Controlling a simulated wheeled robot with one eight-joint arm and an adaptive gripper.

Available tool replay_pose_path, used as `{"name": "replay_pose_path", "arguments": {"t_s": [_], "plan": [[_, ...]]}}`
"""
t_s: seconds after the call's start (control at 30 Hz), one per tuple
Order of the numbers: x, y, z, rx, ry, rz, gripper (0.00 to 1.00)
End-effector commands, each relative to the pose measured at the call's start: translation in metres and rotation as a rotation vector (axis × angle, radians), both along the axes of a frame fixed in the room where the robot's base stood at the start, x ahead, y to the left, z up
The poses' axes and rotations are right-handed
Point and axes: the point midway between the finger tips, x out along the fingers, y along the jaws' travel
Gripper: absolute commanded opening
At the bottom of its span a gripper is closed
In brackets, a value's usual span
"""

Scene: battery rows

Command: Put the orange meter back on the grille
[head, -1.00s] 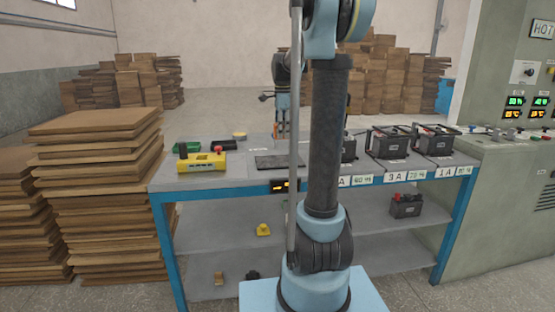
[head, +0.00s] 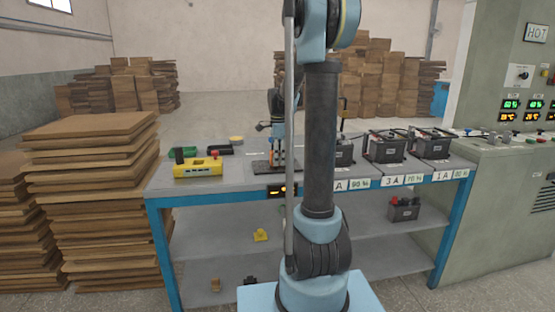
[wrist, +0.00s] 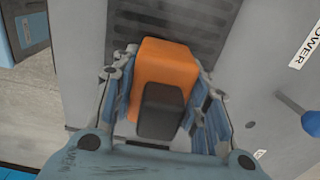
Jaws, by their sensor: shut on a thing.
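The orange meter (wrist: 165,66), with a dark block on its face, sits between the fingers of my gripper (wrist: 165,95) in the wrist view. My gripper is shut on it. The grille (wrist: 190,18) is a dark slotted panel behind the meter in the wrist view. In the head view my gripper (head: 279,158) is low over the dark grille (head: 258,168) on the bench top.
A yellow tool (head: 198,167) lies left of the grille, with a green tray (head: 183,151) behind it. Several dark batteries (head: 385,147) stand to the right on the bench (head: 225,180). Stacked boards (head: 90,190) rise at the left, and a control cabinet (head: 505,200) stands at the right.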

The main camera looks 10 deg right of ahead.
Motion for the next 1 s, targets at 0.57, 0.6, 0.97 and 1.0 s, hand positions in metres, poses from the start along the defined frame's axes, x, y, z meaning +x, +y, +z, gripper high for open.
{"name": "replay_pose_path", "arguments": {"t_s": [0.57, 0.6, 0.97, 1.0], "plan": [[0.0, 0.0, -0.001, 0.0, 0.0, 0.0, 0.61], [0.0, 0.0, -0.001, 0.0, 0.0, 0.0, 0.61], [0.0, -0.001, 0.018, 0.0, 0.0, -0.001, 0.61], [0.0, -0.001, 0.024, 0.0, 0.0, -0.001, 0.61]]}}
